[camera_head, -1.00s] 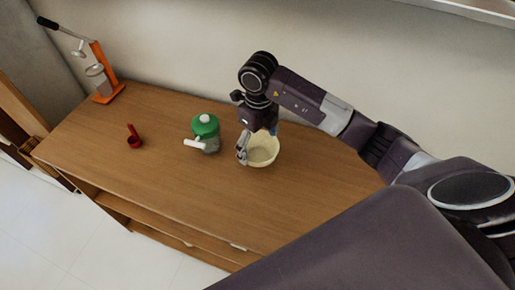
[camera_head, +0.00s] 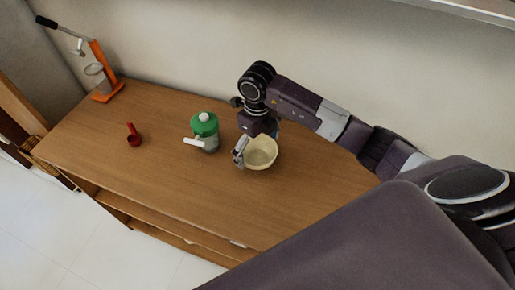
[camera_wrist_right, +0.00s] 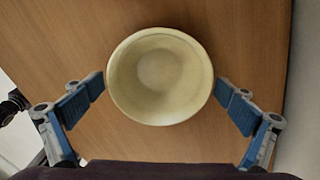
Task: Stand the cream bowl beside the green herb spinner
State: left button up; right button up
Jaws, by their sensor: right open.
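The cream bowl (camera_head: 262,153) stands upright on the wooden table, just right of the green herb spinner (camera_head: 205,126), with a small gap between them. The spinner has a green lid with a white knob and a white handle. My right gripper (camera_head: 255,146) is above the bowl and open. In the right wrist view, the empty bowl (camera_wrist_right: 160,76) lies between the spread fingers of the gripper (camera_wrist_right: 162,92), and both blue finger pads look clear of its rim or very near it. My left gripper is not in view.
A red cup with a handle (camera_head: 134,138) stands on the table left of the spinner. An orange lever press (camera_head: 105,80) stands at the far left corner. The table (camera_head: 175,185) is clear in front, and a wall runs behind it.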

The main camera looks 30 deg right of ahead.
jog(key=shift+r, duration=0.25)
notch_tip(320, 180, up, 6)
jog(key=b, duration=0.2)
notch_tip(320, 180, up, 5)
send_over(257, 158)
jog(key=shift+s+r+b, duration=0.1)
jog(key=shift+r+b, duration=0.2)
jog(key=shift+r, duration=0.1)
